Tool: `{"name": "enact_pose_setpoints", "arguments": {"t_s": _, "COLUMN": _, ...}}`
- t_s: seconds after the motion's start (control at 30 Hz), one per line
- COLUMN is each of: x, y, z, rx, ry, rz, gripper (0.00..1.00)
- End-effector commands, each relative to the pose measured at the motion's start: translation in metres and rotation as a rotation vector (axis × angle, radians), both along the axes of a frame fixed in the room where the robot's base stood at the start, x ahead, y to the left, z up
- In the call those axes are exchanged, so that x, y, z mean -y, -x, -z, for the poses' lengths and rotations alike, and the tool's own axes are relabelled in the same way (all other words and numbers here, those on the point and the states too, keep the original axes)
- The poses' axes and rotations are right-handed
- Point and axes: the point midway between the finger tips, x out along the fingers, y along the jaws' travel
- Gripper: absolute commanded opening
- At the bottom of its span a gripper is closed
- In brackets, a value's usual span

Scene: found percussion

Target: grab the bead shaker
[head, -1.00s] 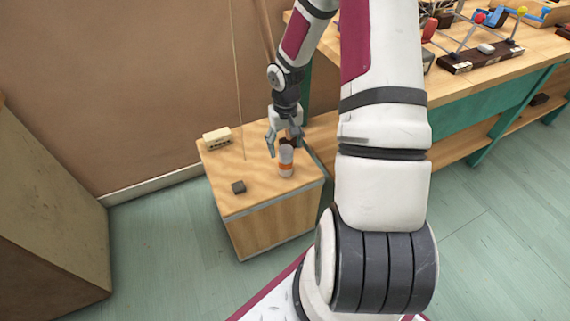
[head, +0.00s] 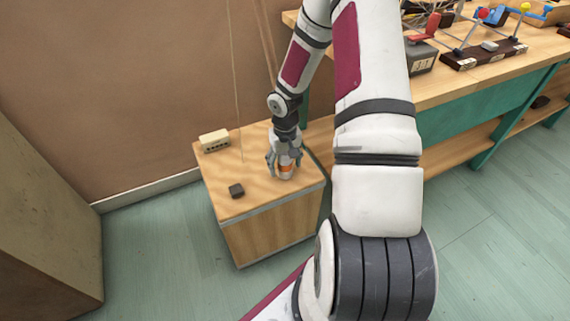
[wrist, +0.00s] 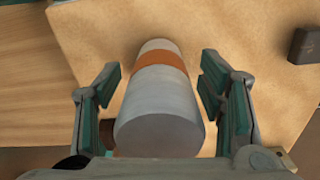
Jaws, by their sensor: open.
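The bead shaker is a pale grey-white cylinder with an orange band (wrist: 160,98). It stands on the small wooden cabinet top (head: 228,209) and also shows in the head view (head: 286,171), partly covered by my gripper. My gripper (head: 285,166) is lowered around it from above. In the wrist view its two green-padded fingers (wrist: 160,95) are spread, one on each side of the cylinder. A gap shows between each pad and the shaker.
A small dark block (head: 236,190) lies near the cabinet's front left. A cream box with dark holes (head: 214,140) sits at its back left. A workbench (head: 470,87) with several objects stands to the right. A tall grey-brown block (head: 45,210) stands at left.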

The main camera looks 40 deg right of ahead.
Motion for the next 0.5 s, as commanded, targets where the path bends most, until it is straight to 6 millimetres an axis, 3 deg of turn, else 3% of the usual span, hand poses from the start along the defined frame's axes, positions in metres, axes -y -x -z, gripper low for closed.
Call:
{"name": "enact_pose_setpoints", "arguments": {"t_s": 0.07, "x": 0.0000, "y": -0.0001, "z": -0.0003, "rx": 0.000, "ry": 0.000, "rz": 0.000, "gripper": 0.58}}
{"name": "enact_pose_setpoints", "arguments": {"t_s": 0.2, "x": -0.0001, "y": 0.0000, "z": -0.0004, "rx": 0.000, "ry": 0.000, "rz": 0.000, "gripper": 0.27}}
{"name": "enact_pose_setpoints", "arguments": {"t_s": 0.3, "x": -0.0001, "y": 0.0000, "z": -0.0003, "rx": 0.000, "ry": 0.000, "rz": 0.000, "gripper": 0.09}}
{"name": "enact_pose_setpoints", "arguments": {"t_s": 0.5, "x": -0.0001, "y": 0.0000, "z": -0.0004, "rx": 0.000, "ry": 0.000, "rz": 0.000, "gripper": 0.08}}
